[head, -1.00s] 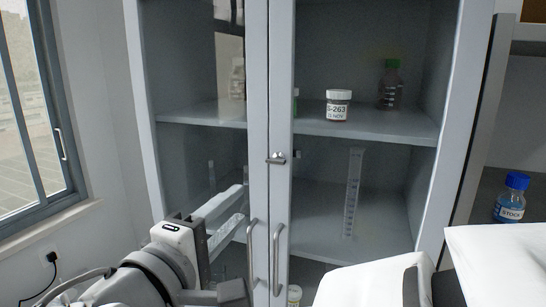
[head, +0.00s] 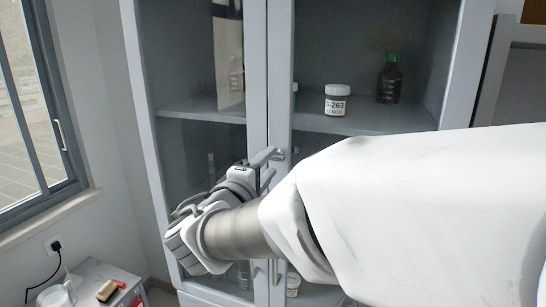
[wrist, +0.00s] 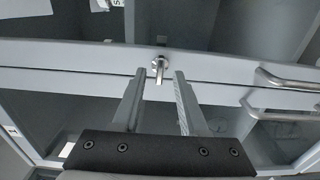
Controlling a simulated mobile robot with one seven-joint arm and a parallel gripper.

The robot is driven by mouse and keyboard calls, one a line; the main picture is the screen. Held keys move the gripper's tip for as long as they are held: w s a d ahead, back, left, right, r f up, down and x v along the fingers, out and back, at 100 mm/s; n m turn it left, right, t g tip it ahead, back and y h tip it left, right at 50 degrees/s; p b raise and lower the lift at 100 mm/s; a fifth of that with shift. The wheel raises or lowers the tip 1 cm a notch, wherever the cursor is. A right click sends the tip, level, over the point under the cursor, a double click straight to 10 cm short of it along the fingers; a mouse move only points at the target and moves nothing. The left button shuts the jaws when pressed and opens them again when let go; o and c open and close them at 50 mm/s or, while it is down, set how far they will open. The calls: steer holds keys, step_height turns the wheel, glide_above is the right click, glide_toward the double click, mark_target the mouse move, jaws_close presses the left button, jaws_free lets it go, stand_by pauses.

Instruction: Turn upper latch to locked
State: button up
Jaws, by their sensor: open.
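The upper latch (head: 279,155) is a small metal knob with a short lever on the seam between the two grey cabinet doors, above the door handles. In the wrist view the latch (wrist: 159,66) shows its lever pointing toward the bottom of the picture. My gripper (wrist: 159,75) is open, one finger on each side of the lever, with gaps visible. In the head view my gripper (head: 270,158) reaches the seam from the left, and its fingertips overlap the latch. Whether a finger touches it, I cannot tell.
Two long door handles (wrist: 285,80) stick out beyond the latch in the wrist view. Behind the glass stand a white-capped jar (head: 337,101) and a dark green-capped bottle (head: 389,79). A window (head: 35,110) is on the left, and a low table (head: 95,285) stands below it.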

steer(key=shift+x, duration=0.8)
jaws_close()
